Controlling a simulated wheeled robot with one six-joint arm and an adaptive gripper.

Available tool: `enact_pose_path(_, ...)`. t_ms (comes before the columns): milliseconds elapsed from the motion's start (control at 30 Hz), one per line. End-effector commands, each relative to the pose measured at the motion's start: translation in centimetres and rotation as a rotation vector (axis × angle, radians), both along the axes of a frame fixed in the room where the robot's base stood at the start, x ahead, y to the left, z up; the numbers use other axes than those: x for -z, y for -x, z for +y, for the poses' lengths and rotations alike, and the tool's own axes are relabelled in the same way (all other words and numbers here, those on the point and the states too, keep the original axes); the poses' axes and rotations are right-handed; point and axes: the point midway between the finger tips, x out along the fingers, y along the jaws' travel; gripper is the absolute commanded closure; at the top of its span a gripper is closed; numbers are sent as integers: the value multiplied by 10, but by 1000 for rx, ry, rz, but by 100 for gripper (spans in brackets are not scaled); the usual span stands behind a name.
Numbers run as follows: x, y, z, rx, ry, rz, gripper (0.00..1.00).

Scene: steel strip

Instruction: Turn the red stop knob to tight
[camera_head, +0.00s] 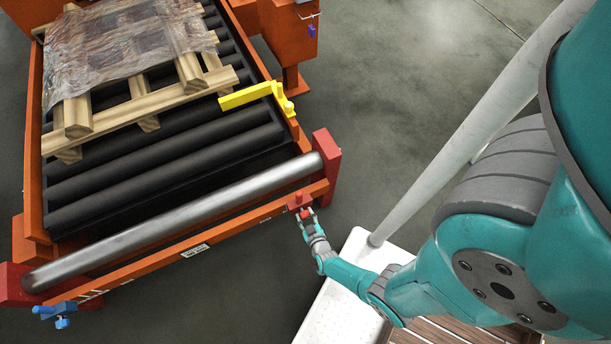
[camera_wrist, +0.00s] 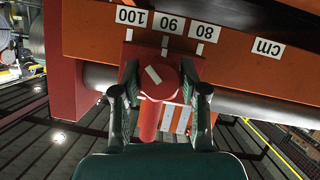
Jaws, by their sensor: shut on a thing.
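The red stop knob (camera_wrist: 166,80) is round with a short white line on its face, tilted in the wrist view. A red bar (camera_wrist: 148,122) extends from it toward the bottom of that view. It sits on a red stop block (camera_wrist: 190,62) on the orange rail (camera_wrist: 230,50). My gripper (camera_wrist: 159,84) has one finger on each side of the knob and is shut on it. In the head view my gripper (camera_head: 307,216) is at the small red stop block (camera_head: 299,200) on the front rail; the fingers partly hide the knob there.
Scale labels 100, 90, 80 and cm (camera_wrist: 168,24) are on the rail. A steel roller (camera_head: 180,215) runs between red end brackets. Black rollers carry a wrapped wooden pallet (camera_head: 165,98). A yellow arm (camera_head: 248,95) and blue clamp (camera_head: 56,312) are nearby.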

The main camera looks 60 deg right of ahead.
Motion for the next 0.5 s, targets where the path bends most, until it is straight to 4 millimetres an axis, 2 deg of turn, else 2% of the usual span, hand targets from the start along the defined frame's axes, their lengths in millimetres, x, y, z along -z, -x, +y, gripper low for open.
enact_pose_path(267, 0, 1, -1, 2, -52, -34, 92)
enact_pose_path(500, 0, 1, -2, 3, -168, -114, 92)
